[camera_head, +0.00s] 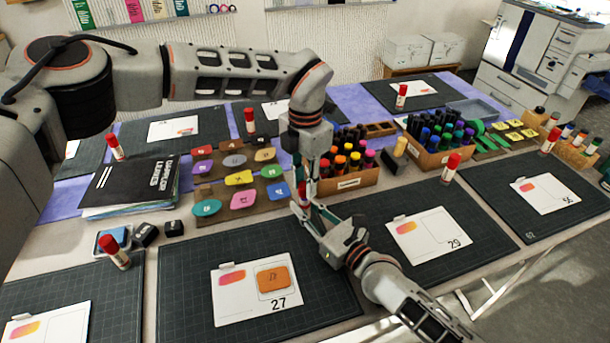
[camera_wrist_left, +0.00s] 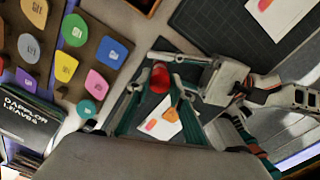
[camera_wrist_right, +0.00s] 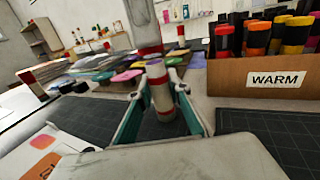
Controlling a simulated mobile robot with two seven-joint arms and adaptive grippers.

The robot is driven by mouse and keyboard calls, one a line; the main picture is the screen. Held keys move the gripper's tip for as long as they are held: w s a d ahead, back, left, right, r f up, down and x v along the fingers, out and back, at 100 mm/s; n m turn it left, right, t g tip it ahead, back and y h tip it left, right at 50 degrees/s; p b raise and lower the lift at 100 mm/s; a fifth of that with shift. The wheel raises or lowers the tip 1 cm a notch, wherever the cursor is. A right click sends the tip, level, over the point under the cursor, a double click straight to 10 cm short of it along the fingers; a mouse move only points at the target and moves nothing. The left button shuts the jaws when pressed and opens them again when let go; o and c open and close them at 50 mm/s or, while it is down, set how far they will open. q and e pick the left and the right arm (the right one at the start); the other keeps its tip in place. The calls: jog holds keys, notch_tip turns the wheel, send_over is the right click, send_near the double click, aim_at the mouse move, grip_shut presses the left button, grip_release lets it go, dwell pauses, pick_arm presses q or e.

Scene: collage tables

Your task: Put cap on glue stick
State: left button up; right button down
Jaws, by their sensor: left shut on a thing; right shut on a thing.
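In the head view my left gripper (camera_head: 308,172) reaches down from above. My right gripper (camera_head: 312,212) comes from the front right, just below it. A red piece (camera_head: 303,190) shows between them. In the left wrist view the round red cap (camera_wrist_left: 160,77) sits between the fingertips, with my right gripper (camera_wrist_left: 168,73) coming in from the right. In the right wrist view my right gripper (camera_wrist_right: 160,88) is shut on the glue stick (camera_wrist_right: 160,98), upright with a pale body and red band low down. My left gripper (camera_wrist_right: 147,25) is above it.
Dark mats with numbered cards, such as card 27 (camera_head: 256,288) and card 29 (camera_head: 429,235), line the front. A marker box (camera_head: 345,182) stands close right of the grippers. Coloured tiles (camera_head: 239,178) lie left. Several other red-capped sticks (camera_head: 115,252) stand around.

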dwell(0.5)
pick_arm(q)
jog(key=shift+f, duration=0.9)
jog(key=shift+f, duration=0.6)
jog(key=o, duration=0.7)
jog(key=shift+o, duration=0.2)
notch_tip(320, 180, up, 12)
